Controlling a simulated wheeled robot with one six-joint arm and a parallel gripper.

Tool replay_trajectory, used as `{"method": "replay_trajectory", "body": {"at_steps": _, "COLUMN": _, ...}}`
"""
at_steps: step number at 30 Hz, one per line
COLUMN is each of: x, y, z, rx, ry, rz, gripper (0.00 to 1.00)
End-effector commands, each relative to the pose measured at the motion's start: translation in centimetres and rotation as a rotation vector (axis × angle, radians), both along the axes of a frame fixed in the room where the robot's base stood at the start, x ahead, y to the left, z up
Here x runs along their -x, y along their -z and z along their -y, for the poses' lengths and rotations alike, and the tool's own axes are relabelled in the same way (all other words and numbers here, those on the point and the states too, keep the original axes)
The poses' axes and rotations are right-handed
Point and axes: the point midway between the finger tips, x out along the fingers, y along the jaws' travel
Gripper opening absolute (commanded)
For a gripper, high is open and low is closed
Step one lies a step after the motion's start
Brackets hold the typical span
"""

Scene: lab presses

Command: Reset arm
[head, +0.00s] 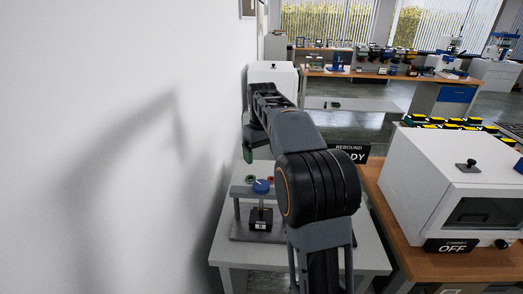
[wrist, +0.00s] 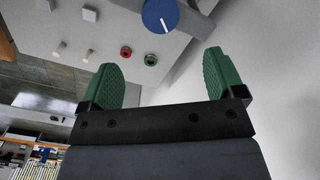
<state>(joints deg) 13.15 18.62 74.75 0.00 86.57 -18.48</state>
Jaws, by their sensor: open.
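My gripper (wrist: 166,78) shows in the wrist view with its two green fingers spread wide apart and nothing between them. In the head view my arm reaches forward, and a green fingertip of my gripper (head: 248,155) hangs above the back of a small press (head: 240,207) on a grey table. The press has a blue knob (head: 262,186), which also shows in the wrist view (wrist: 160,15). A red button (wrist: 126,52) and a green button (wrist: 150,59) sit beside the knob. My gripper is apart from the knob and buttons. My arm hides part of the press's right side.
A white wall (head: 110,150) stands close on the left. A white cabinet (head: 455,190) with an "OFF" sign sits on a wooden bench (head: 400,225) at the right. A sign reading "REBOUND" (head: 350,150) is partly hidden by my arm. Open floor (head: 390,95) lies farther back.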

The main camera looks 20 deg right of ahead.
Motion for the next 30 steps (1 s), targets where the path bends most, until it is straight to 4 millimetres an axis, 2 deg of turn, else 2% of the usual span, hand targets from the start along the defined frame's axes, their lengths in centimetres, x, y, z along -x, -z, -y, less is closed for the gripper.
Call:
{"method": "replay_trajectory", "body": {"at_steps": 6, "x": 0.0, "y": -1.0, "z": 0.0, "rx": 0.0, "ry": 0.0, "rz": -0.001, "gripper": 0.88}}
{"method": "replay_trajectory", "body": {"at_steps": 23, "x": -0.3, "y": -1.0, "z": 0.1, "rx": 0.003, "ry": 0.022, "rz": 0.016, "gripper": 0.88}}
{"method": "replay_trajectory", "body": {"at_steps": 24, "x": -0.6, "y": -0.8, "z": 0.1, "rx": 0.008, "ry": 0.039, "rz": 0.036, "gripper": 0.88}}
{"method": "replay_trajectory", "body": {"at_steps": 26, "x": -0.7, "y": 1.2, "z": 0.2, "rx": 0.007, "ry": 0.073, "rz": 0.034, "gripper": 0.88}}
{"method": "replay_trajectory", "body": {"at_steps": 29, "x": 0.8, "y": 3.4, "z": -0.4, "rx": 0.008, "ry": 0.125, "rz": 0.048, "gripper": 0.88}}
{"method": "replay_trajectory", "body": {"at_steps": 30, "x": 1.9, "y": 4.0, "z": -1.0, "rx": 0.009, "ry": 0.142, "rz": 0.062, "gripper": 0.88}}
